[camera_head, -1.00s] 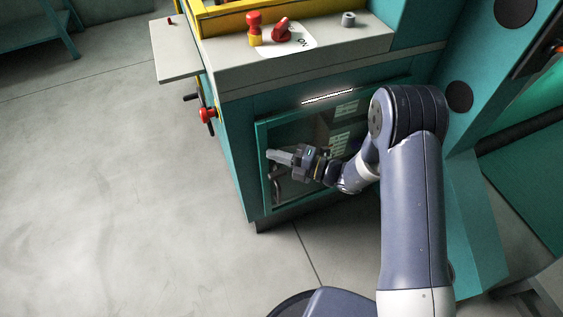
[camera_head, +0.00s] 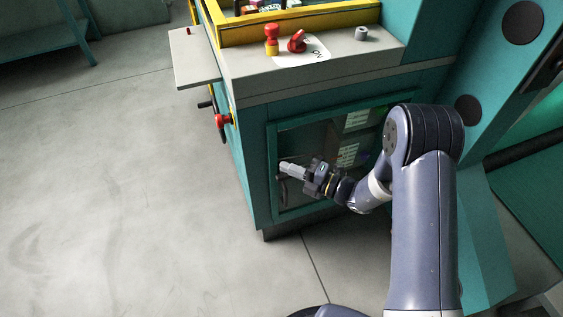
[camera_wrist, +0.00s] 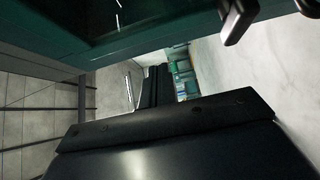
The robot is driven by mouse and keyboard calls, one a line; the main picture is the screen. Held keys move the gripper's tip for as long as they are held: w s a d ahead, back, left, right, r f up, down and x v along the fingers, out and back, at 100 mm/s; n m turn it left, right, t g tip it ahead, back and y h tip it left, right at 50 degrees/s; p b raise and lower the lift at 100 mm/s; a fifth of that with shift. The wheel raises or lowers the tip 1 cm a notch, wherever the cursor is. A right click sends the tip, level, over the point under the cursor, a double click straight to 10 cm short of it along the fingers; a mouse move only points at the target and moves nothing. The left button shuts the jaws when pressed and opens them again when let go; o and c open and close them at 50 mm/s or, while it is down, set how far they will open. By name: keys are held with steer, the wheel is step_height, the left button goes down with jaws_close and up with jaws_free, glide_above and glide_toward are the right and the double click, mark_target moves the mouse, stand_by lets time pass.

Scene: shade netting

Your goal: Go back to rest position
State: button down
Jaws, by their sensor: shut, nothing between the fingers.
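My gripper (camera_head: 291,170) shows in the head view in front of the glazed door (camera_head: 315,140) of the teal machine cabinet. Its fingers are together and hold nothing. The fingertips point left, close to the dark door handle (camera_head: 282,190); I cannot tell whether they touch it. My arm reaches down from the right, bent at the elbow. In the wrist view a dark handle (camera_wrist: 236,20) shows at the top, and dark parts of my own body fill the lower middle.
On the cabinet top are a red and yellow button (camera_head: 271,40), a red rotary switch (camera_head: 297,41) and a grey knob (camera_head: 361,33). A grey side shelf (camera_head: 193,60) and a red valve-like knob (camera_head: 222,121) stick out left. The floor (camera_head: 110,190) at left is clear.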

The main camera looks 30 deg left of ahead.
steer(key=w+d, duration=0.1)
steer(key=d, duration=0.8)
steer(key=shift+w+d, duration=0.15)
steer(key=shift+d, duration=0.2)
steer(key=shift+a+f, duration=0.1)
steer(key=shift+a, duration=0.05)
glide_toward(271, 153)
steer(key=s+a, duration=0.2)
steer(key=s, duration=0.1)
steer(key=w+a, duration=0.2)
steer(key=a, duration=0.1)
steer(key=shift+w+a, duration=0.3)
steer(key=shift+d, duration=0.1)
